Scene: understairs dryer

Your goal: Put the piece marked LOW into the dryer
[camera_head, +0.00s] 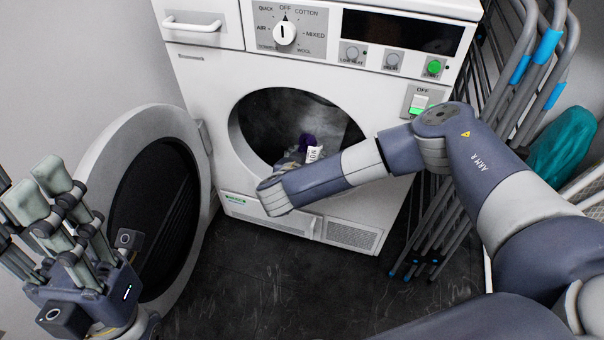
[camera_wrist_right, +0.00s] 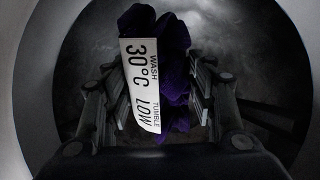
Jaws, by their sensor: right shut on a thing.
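The LOW piece is a dark purple, crumpled cloth (camera_wrist_right: 180,85) with a white tag reading WASH 30°C, TUMBLE LOW. My right gripper (camera_wrist_right: 163,112) is shut on it in the right wrist view, with a finger on each side. In the head view the cloth (camera_head: 306,141) and part of its tag show within the dryer's (camera_head: 225,75) round opening. My right gripper's fingers are mostly hidden there behind my forearm. The dryer door (camera_head: 103,165) stands wide open to the left. My left gripper (camera_head: 40,190) is open and empty in front of the door.
Folded grey metal frames (camera_head: 490,130) with blue sleeves lean right of the dryer. A teal item (camera_head: 562,145) is beyond them. The dryer's dial (camera_head: 285,33) points to OFF. The dark floor (camera_head: 235,275) in front is clear.

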